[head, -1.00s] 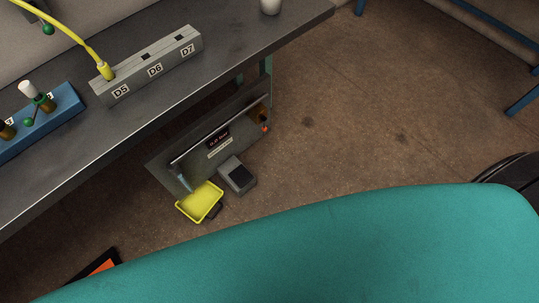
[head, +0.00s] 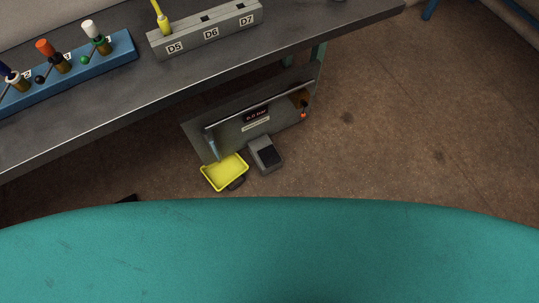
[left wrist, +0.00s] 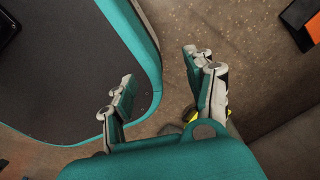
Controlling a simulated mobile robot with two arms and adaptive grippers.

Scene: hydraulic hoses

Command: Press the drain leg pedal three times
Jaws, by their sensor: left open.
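A grey foot pedal with a dark pad (head: 266,153) stands on the floor under the bench in the head view. It is in front of a grey panel (head: 285,118) with a small display that appears to read 0.0 bar. A yellow tray (head: 225,172) lies to the left of the pedal, with a dark piece partly hidden beside it. My left gripper (left wrist: 162,80) shows only in the left wrist view, with its fingers wide apart and nothing between them. A bit of yellow (left wrist: 190,114) shows behind its right finger. My right gripper is in neither view.
The dark bench (head: 330,25) carries a blue block (head: 122,52) with levers and a grey block marked D5, D6, D7 (head: 210,33). Open brown floor (head: 430,120) lies to the right. An orange and black object (left wrist: 312,28) is at the wrist view's upper right.

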